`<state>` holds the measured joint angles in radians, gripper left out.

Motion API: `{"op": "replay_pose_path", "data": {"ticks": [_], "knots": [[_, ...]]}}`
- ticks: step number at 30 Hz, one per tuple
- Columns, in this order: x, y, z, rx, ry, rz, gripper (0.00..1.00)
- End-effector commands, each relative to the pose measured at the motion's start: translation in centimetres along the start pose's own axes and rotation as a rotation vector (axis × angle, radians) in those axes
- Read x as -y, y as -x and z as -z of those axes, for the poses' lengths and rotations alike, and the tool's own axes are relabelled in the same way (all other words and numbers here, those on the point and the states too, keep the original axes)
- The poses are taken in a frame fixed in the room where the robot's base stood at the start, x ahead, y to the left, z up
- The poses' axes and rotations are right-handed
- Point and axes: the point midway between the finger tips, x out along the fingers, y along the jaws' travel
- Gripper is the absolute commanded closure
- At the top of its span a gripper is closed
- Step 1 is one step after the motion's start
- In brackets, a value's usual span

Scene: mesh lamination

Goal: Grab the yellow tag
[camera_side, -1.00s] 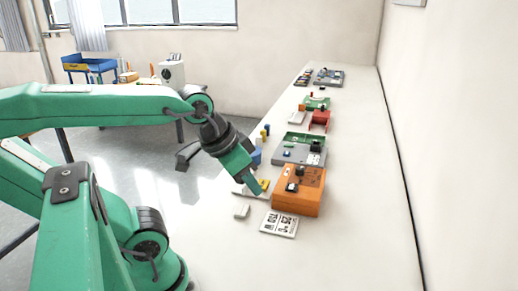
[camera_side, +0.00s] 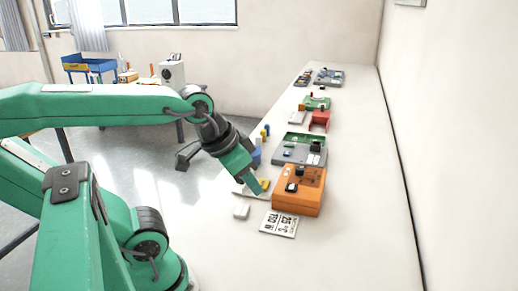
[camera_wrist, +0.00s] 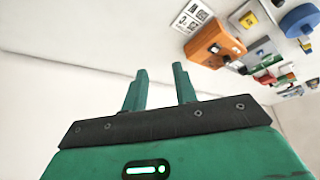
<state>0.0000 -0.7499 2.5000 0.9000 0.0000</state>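A small yellow tag (camera_side: 264,184) lies on the bench in the side view, on a pale flat piece to the left of the orange box (camera_side: 299,190). My gripper (camera_side: 256,188) points down at it from the upper left and partly covers it. I cannot tell from this view whether they touch. In the wrist view my gripper (camera_wrist: 160,70) has its two green fingers apart with nothing between them. A pale piece with a yellow patch (camera_wrist: 249,20) shows at the upper right there, away from the fingers, beside the orange box (camera_wrist: 210,45).
A printed white card (camera_side: 279,223) lies in front of the orange box. Grey (camera_side: 298,155) and red (camera_side: 320,119) units stand farther back. The bench's right side is clear, with a wall beyond.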

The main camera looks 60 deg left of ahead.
Motion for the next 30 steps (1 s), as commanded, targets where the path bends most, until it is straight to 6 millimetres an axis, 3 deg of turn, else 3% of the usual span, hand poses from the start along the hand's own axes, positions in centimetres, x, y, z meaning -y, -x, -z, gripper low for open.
{"op": "replay_pose_path", "data": {"ticks": [11, 15, 30], "knots": [[0.0, 0.0, 0.0, 0.0, 0.0, 0.0, 0.72], [0.0, 0.0, 0.0, 0.0, 0.0, 0.0, 0.53], [0.55, -0.24, 0.92, 0.019, 0.027, 0.011, 0.53]]}}
